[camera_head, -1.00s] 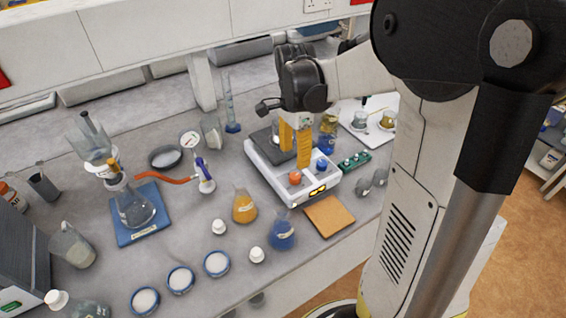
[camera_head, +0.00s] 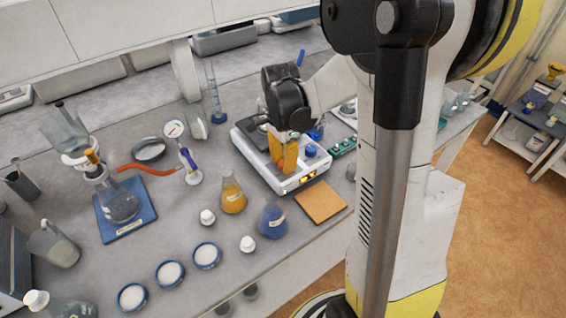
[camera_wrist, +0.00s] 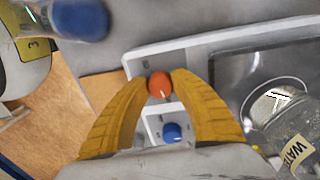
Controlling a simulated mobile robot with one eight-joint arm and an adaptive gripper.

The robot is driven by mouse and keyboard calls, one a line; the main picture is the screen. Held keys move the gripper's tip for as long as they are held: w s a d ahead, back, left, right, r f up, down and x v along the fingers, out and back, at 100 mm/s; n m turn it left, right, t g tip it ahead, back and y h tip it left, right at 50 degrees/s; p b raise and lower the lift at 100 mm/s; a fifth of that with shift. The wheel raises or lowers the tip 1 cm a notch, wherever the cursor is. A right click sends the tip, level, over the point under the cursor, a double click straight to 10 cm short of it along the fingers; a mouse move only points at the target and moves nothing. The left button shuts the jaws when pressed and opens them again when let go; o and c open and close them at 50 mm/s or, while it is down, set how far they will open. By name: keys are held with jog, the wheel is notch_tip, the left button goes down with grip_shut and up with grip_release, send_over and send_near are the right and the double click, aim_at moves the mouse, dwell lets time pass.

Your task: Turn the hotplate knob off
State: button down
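The white hotplate (camera_head: 257,164) stands on the grey bench and has a dark top plate and a lit front display. In the wrist view its round orange knob (camera_wrist: 160,86) lies between my gripper's fingertips (camera_wrist: 160,78). A blue knob (camera_wrist: 172,131) sits lower in that view, between the fingers. My gripper (camera_head: 283,163) points down at the hotplate's front panel in the head view, where its yellow fingers largely hide the orange knob. The fingers are apart, one on each side of the orange knob. I cannot tell whether they touch it.
A glass labelled WATER (camera_wrist: 295,148) stands beside the right finger in the wrist view. A blue-liquid flask (camera_head: 273,221), an orange-liquid flask (camera_head: 233,196) and a cork mat (camera_head: 320,202) lie in front of the hotplate. Several dishes stand near the bench's front edge.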

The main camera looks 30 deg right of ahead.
jog(key=shift+n, duration=0.4)
jog(key=n, duration=0.3)
jog(key=shift+n, duration=0.3)
jog(key=n, duration=0.3)
jog(key=shift+s+n, duration=0.1)
jog(key=shift+n, duration=0.3)
jog(key=n, duration=0.4)
jog(key=shift+n, duration=2)
jog(key=c, duration=1.1)
grip_release()
jog(key=shift+s, duration=0.1)
